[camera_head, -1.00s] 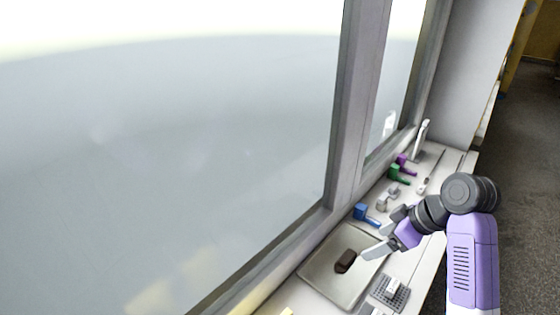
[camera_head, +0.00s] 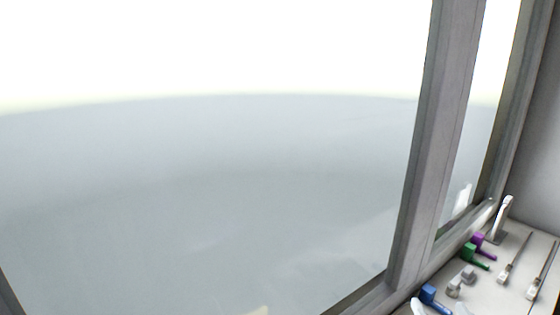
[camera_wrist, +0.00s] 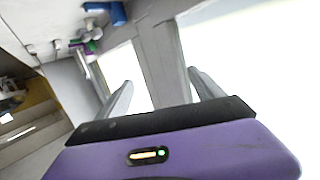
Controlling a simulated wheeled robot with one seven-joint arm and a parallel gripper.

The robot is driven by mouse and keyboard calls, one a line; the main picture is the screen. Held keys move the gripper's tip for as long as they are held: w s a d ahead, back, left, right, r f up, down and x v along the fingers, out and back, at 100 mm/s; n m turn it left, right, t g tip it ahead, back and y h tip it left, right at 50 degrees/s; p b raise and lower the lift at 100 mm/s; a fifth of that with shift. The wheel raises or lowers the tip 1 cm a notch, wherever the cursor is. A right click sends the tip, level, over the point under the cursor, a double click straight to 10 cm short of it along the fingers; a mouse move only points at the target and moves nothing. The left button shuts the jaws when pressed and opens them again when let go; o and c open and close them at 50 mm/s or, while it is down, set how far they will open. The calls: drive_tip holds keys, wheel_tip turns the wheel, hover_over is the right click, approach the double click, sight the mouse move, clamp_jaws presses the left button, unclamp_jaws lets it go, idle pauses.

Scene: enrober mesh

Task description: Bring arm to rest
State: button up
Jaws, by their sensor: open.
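My gripper (camera_wrist: 160,90) shows in the wrist view, its two grey fingers apart with nothing between them. Beyond the fingers are a window frame and bright panes, with the scene tilted. My arm and gripper do not show in the head view.
A counter (camera_head: 488,297) runs along the window (camera_head: 200,200) at the lower right. On it stand a blue item (camera_head: 430,294), a green item (camera_head: 471,254), a purple item (camera_head: 479,240), small grey blocks (camera_head: 455,286) and long thin tools (camera_head: 515,262). A grey window post (camera_head: 435,140) rises beside them.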

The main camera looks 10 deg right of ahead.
drive_tip(key=s+a+f+n+y, duration=0.2)
drive_tip(key=s+a+y, duration=0.1)
drive_tip(key=s+a, duration=0.8)
drive_tip(key=s+a+f+n+y, duration=0.2)
drive_tip(key=s+a, duration=0.9)
drive_tip(key=s, duration=0.8)
drive_tip(key=shift+a+n+y, duration=0.25)
drive_tip(key=shift+n+y, duration=0.25)
